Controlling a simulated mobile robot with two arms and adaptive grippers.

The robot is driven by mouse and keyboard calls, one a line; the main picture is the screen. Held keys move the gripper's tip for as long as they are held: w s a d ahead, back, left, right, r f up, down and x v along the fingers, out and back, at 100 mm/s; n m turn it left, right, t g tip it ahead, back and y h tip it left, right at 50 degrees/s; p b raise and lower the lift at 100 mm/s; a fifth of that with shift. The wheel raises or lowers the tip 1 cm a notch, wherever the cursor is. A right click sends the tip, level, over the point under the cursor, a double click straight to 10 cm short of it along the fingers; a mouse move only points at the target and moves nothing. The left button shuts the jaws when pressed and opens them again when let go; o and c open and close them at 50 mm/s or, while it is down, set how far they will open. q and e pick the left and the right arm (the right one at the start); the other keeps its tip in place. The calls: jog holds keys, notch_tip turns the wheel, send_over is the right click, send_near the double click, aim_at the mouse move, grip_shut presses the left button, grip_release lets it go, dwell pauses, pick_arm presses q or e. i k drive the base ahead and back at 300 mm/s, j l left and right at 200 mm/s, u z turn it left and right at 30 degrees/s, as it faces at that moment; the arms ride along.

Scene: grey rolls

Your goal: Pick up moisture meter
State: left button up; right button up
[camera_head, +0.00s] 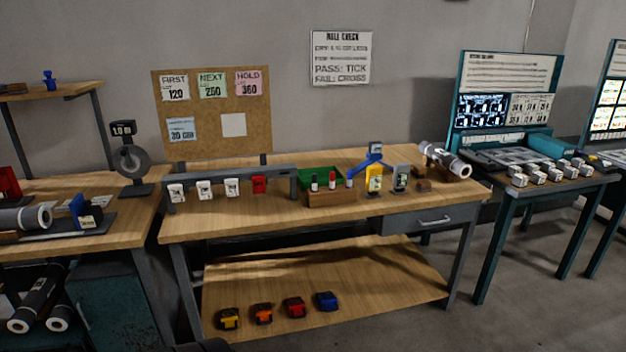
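Two small upright handheld devices stand near the right of the middle workbench's top (330,205). One is a yellow meter (375,181) with a pale face, and the other is a grey meter (400,177) just to its right. Either could be the moisture meter; their labels are too small to read. A blue forked stand (371,161) with a small grey display rises behind the yellow one. Neither of my grippers can be made out in the head view. A dark shape at the bottom edge cannot be identified.
Left of the meters are a wooden block with markers (331,197), a green tray (318,177) and a rack with cards (231,187). A grey roll (446,161) lies to their right. Several coloured tape-measure-like items (294,306) sit on the lower shelf (340,275). Floor (440,325) is clear at front right.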

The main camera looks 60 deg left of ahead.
aim_at(373, 184)
jog(key=u, duration=1.55)
jog(key=z, duration=3.85)
jog(key=u, duration=3.85)
jog(key=i+u, duration=0.2)
jog(key=i, duration=0.4)
